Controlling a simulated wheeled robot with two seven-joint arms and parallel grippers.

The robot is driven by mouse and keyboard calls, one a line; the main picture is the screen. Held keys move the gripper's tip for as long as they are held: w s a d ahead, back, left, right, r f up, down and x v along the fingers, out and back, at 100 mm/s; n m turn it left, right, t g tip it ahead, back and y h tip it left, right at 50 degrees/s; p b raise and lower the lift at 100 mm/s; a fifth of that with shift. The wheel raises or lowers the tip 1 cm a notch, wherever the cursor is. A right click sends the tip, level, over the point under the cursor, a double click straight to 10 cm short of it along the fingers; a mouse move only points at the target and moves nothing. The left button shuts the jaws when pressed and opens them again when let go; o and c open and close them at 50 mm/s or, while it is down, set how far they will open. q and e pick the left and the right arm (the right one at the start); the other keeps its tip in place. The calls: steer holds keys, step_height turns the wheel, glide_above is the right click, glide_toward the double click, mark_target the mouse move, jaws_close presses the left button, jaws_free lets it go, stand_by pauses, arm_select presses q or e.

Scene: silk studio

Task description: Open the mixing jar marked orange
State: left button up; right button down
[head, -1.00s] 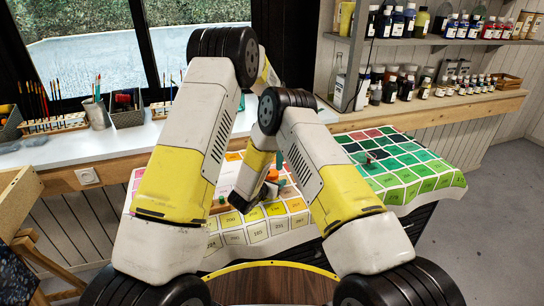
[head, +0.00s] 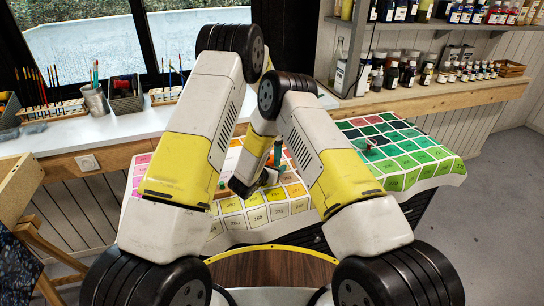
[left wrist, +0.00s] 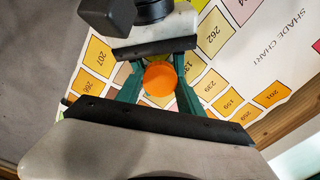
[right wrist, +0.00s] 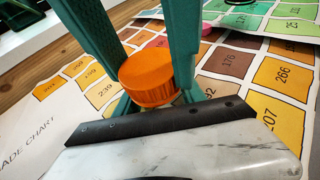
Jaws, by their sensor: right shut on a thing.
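An orange round lid (left wrist: 160,79) tops the mixing jar on the shade chart; the jar's body below it is hidden. In the right wrist view the ribbed orange lid (right wrist: 147,80) sits between the green fingers of my right gripper (right wrist: 150,88), which is shut on the orange jar; whether on lid or body is unclear. My left gripper (left wrist: 158,92) faces it from the other side, fingers on both sides of the lid. Whether the left fingers touch it cannot be told. In the head view my arms largely hide the jar.
The shade chart (head: 265,215) covers the table. Bottle shelves (head: 440,75) are at the right back; a brush rack (head: 52,117) is on the white sill. My arms cross close together.

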arm_select(q)
steer(key=o, duration=1.3)
steer(key=shift+r, duration=2.3)
arm_select(e)
steer(key=c, duration=0.6)
jaws_free()
